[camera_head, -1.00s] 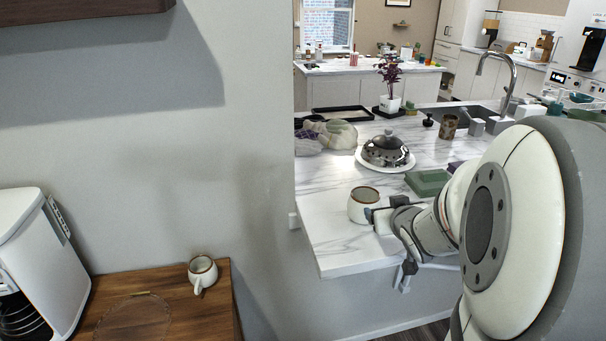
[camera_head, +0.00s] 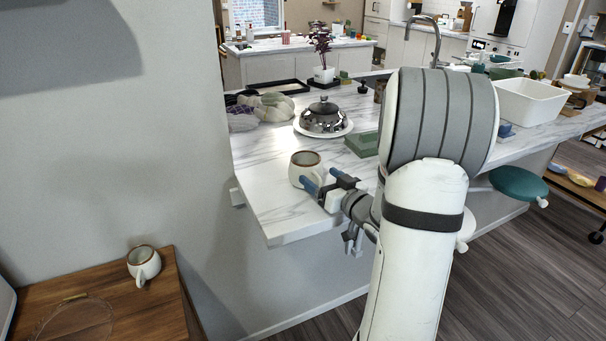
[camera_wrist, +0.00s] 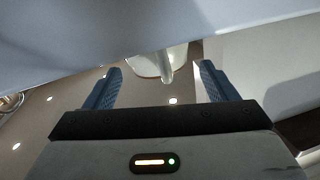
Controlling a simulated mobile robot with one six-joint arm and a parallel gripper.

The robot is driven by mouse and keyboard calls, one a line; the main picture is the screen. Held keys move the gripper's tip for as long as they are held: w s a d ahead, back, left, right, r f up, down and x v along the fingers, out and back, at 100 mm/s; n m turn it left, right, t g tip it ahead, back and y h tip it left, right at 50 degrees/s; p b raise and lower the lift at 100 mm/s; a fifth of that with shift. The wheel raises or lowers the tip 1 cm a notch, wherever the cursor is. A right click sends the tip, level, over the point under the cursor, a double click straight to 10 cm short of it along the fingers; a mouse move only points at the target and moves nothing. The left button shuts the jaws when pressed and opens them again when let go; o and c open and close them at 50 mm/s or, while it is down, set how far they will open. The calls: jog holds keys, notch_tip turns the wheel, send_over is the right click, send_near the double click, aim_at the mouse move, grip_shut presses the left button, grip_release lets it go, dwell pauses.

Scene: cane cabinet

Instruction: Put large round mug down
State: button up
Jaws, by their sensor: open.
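A large round mug (camera_head: 303,167), cream with a brown rim, stands upright near the left edge of the marble counter (camera_head: 268,215). My gripper (camera_head: 321,179) is open just right of and in front of this mug, its two blue-padded fingers pointing at it. In the wrist view the fingers are spread (camera_wrist: 158,78), with nothing gripped between them. A pale rounded piece with a handle-like part (camera_wrist: 167,64), probably the mug, shows beyond them. Whether a fingertip touches the mug is unclear.
A similar mug (camera_head: 143,262) stands on the wooden cabinet (camera_head: 110,290) at lower left. A silver domed dish (camera_head: 323,117) and a green box (camera_head: 362,143) lie behind the mug. A wall (camera_head: 180,180) borders the counter's left end.

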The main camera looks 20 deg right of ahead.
aim_at(309, 174)
jog(key=shift+w+a, duration=0.2)
jog(key=shift+w, duration=0.55)
jog(key=shift+w+a, duration=0.15)
jog(key=shift+w, duration=0.55)
jog(key=shift+c, duration=0.3)
grip_shut()
